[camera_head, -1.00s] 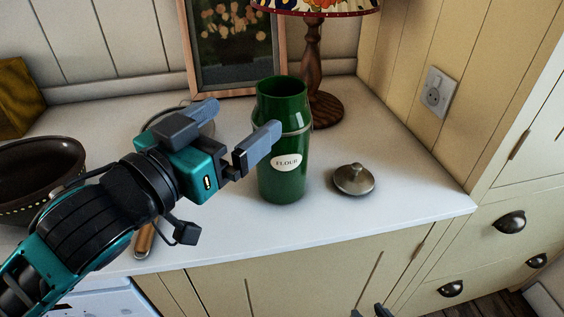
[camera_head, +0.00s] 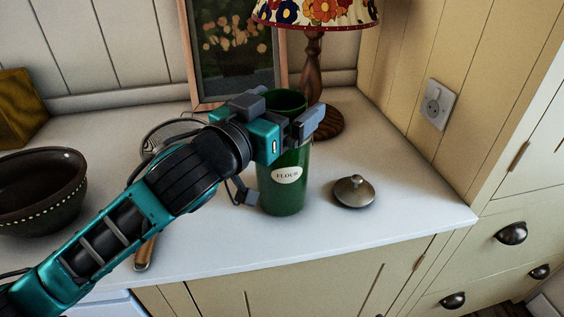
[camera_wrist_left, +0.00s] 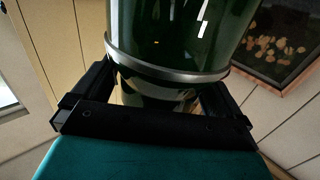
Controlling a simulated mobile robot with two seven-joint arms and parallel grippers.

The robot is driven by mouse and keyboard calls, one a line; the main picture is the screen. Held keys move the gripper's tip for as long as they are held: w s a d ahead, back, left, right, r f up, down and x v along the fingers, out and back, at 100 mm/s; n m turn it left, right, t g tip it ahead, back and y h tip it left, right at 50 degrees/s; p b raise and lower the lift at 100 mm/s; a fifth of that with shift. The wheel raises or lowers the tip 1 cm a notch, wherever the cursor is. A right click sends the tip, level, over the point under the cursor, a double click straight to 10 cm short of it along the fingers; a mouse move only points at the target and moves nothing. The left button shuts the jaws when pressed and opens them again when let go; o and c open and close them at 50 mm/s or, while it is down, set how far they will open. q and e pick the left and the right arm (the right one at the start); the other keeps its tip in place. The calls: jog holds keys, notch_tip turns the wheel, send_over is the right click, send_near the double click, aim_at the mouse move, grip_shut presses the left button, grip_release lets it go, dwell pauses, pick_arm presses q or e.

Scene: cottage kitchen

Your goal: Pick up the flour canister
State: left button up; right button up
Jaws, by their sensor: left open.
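The green flour canister (camera_head: 285,191) stands upright on the white counter, with its lid off and its white FLOUR label facing front. My left gripper (camera_head: 297,116) is at the canister's upper part, with one finger at its right front side and the other partly hidden behind the gripper body. In the left wrist view the canister (camera_wrist_left: 178,30) and its metal band lie between the open fingers (camera_wrist_left: 160,95). I cannot tell whether either finger touches it. The metal lid (camera_head: 354,191) lies on the counter to the right. My right gripper is not in view.
A lamp (camera_head: 313,70) stands close behind the canister, beside a framed picture (camera_head: 238,50). A dark bowl (camera_head: 40,190) is at the left, with a wire strainer (camera_head: 165,130) behind my left arm. The counter (camera_head: 410,200) is clear right of the lid.

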pick_arm(q)
grip_shut()
jog(key=shift+r, duration=0.15)
dwell(0.9)
